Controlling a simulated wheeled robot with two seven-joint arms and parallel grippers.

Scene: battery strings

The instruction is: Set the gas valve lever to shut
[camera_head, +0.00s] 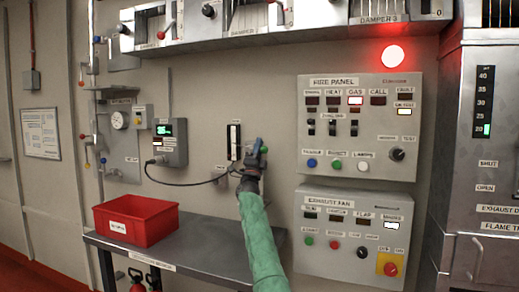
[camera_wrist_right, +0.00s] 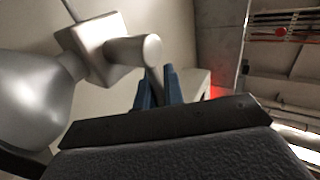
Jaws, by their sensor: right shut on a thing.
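My right gripper (camera_head: 258,150) is in front of the wall, just right of a narrow black-and-white slotted plate (camera_head: 234,142). In the right wrist view its two blue fingers (camera_wrist_right: 157,88) are closed around a thin grey bar, which seems to be the gas valve lever. The bar comes from a short grey cylinder (camera_wrist_right: 135,50) on a pale block, beside a large rounded grey body (camera_wrist_right: 35,90). In the head view the gripper covers the lever, so its setting cannot be read. My left gripper is not in view.
A red bin (camera_head: 136,220) stands on a grey bench (camera_head: 200,262) below. A black cable (camera_head: 190,184) runs to the meter box (camera_head: 170,142). The fire panel (camera_head: 358,125), with GAS lit, and exhaust fan panel (camera_head: 350,240) are to the right. A red lamp (camera_head: 393,56) glows above.

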